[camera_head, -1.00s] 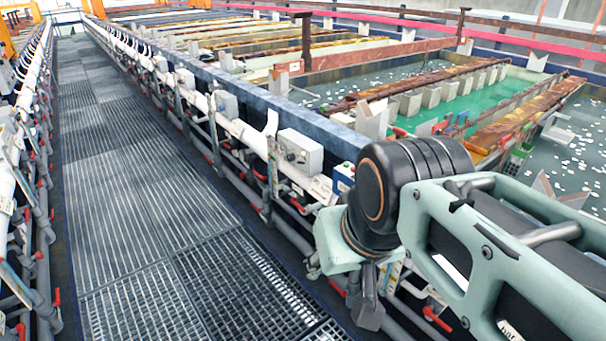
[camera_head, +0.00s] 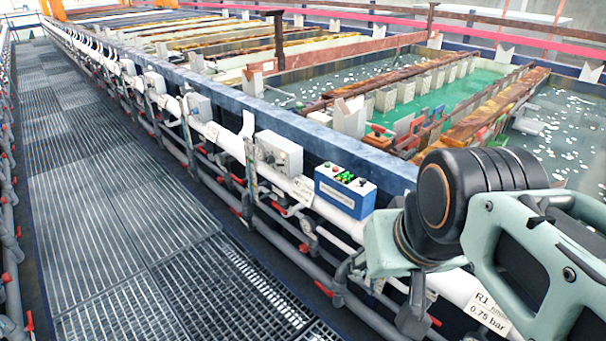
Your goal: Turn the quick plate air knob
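No label reading "quick plate air" is legible, so I cannot tell which control is that knob. A grey control box (camera_head: 278,154) with a dark round knob on its front is mounted on the tank-side rail. A white and blue box (camera_head: 345,191) with red and green buttons stands right of it. Red valve handles (camera_head: 324,289) sit on the lower pipes. My gripper (camera_head: 378,303) hangs below my arm at the lower right, in front of the pipes, its fingers apart with nothing seen between them. It appears clear of both boxes.
A grated walkway (camera_head: 120,190) runs along the left and is free. The blue tank edge (camera_head: 330,143) and white pipe run beside it. Liquid-filled tanks with rusty bars lie behind. A tag (camera_head: 487,313) reading "R1" and "0.75 bar" is under my arm.

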